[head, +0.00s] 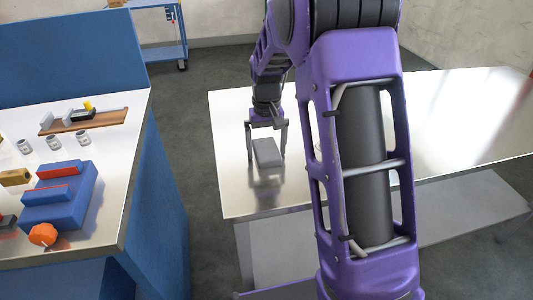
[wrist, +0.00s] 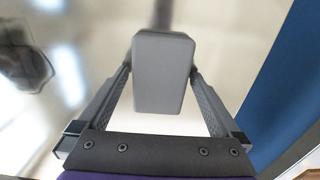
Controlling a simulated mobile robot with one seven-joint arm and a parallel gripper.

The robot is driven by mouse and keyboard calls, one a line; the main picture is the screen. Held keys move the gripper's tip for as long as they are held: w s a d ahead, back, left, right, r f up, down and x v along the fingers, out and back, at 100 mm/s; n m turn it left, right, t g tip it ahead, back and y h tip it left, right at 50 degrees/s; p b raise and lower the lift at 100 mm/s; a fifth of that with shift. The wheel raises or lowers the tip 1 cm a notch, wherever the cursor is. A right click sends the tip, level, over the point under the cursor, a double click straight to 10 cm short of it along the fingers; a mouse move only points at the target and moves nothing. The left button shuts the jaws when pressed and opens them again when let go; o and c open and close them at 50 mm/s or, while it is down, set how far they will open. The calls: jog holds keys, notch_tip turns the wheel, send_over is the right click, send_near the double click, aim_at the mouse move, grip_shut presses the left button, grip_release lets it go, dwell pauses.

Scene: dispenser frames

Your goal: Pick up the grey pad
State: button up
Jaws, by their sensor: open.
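The grey pad (head: 267,153) is a small rounded block on the shiny metal table, near its left side. My gripper (head: 266,156) is over it with the fingers open, one on each side of the pad.
The metal table (head: 460,110) is mostly clear to the right. At the left a blue-sided bench (head: 110,215) holds a blue block with red parts (head: 60,197), an orange knob (head: 43,234), small jars (head: 53,142) and a brown tray (head: 62,126). A blue cart (head: 160,52) stands behind.

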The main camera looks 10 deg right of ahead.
aim_at(267, 148)
jog(key=c, duration=1.2)
notch_tip(267, 148, up, 10)
jog(key=shift+r+p, duration=0.1)
jog(key=shift+p, duration=0.8)
jog(key=o, duration=0.7)
jog(key=c, duration=0.5)
